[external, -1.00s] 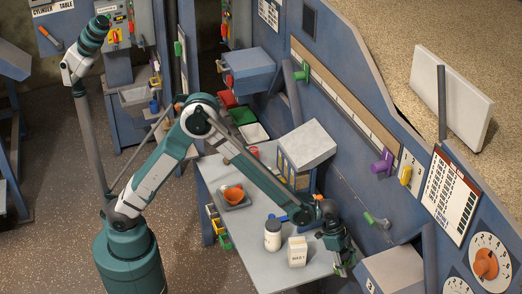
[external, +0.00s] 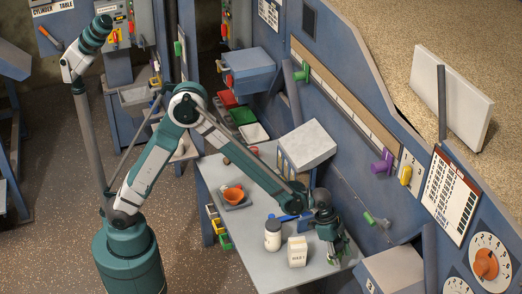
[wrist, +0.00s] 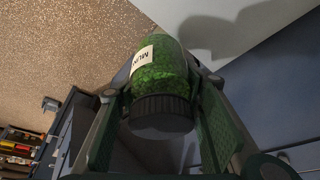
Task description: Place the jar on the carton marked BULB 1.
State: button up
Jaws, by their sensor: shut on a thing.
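My gripper (wrist: 160,118) is shut on a jar (wrist: 160,78) of green contents, with a dark ribbed lid and a pale label reading "MUN", partly cut off. In the external view my gripper (external: 335,250) hangs over the right part of the table, and the jar in it is mostly hidden. A small whitish carton (external: 297,252) with dark print stands on the table just left of my gripper; the print is too small to read surely. The carton is not recognisable in the wrist view.
A white bottle (external: 272,236) stands left of the carton, with a blue object (external: 282,217) behind it. The blue wall panel (external: 350,190) rises close to the right. The table's front left (external: 255,262) is clear.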

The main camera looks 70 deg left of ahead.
jog(key=s+a+r+p, duration=0.2)
jog(key=s+a+r, duration=0.3)
jog(key=r, duration=0.2)
jog(key=s+a+r+n+p, duration=0.1)
jog(key=s+a+r+p, duration=0.2)
jog(key=s+a+r, duration=0.3)
notch_tip(320, 180, up, 2)
jog(key=shift+s+a+r+t, duration=0.2)
jog(key=shift+s+a+t, duration=0.05)
jog(key=shift+t, duration=0.05)
jog(key=shift+f, duration=0.15)
send_over(303, 243)
jog(key=shift+d+f, duration=0.1)
jog(key=shift+f, duration=2.7)
jog(key=shift+f+b, duration=0.35)
jog(key=shift+f, duration=1.7)
jog(key=shift+f, duration=0.15)
